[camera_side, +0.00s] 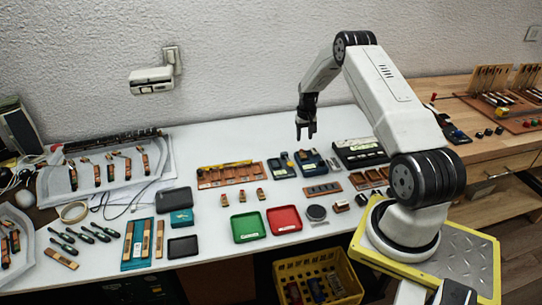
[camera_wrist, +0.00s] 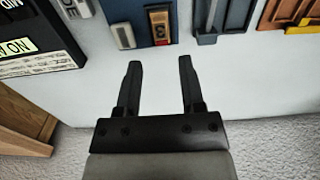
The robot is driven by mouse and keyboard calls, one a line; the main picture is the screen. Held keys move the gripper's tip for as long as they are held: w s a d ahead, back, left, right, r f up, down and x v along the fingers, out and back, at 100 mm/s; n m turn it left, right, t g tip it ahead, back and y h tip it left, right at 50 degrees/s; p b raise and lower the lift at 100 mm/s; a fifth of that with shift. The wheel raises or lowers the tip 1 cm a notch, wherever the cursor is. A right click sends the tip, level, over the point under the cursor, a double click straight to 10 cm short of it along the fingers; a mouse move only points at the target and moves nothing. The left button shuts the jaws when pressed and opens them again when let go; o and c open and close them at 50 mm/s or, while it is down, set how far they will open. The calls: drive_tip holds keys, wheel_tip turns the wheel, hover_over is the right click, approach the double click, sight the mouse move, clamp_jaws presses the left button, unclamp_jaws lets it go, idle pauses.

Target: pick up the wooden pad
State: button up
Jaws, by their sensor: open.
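My gripper (camera_side: 306,130) hangs above the back part of the white table, fingers down. In the wrist view my gripper (camera_wrist: 160,64) is open with nothing between its fingers. Beyond the fingertips lies a blue tray (camera_wrist: 132,32) holding a small brown wooden piece with a red part (camera_wrist: 159,26). This could be the wooden pad, but I cannot tell for sure. Other small wooden pieces (camera_side: 242,197) stand mid-table, and a flat wooden strip (camera_side: 61,259) lies at the front left.
A green tray (camera_side: 248,227) and a red tray (camera_side: 284,220) lie at the front. An orange-brown rack (camera_side: 231,178) and a black labelled case (camera_side: 360,152) are at the back. A yellow crate (camera_side: 318,272) stands below the table. The white tabletop behind the blue trays is clear.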

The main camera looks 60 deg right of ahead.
sight(303, 152)
drive_tip(key=shift+f, duration=0.95)
drive_tip(key=shift+f, duration=0.1)
drive_tip(key=shift+f, duration=2.5)
clamp_jaws()
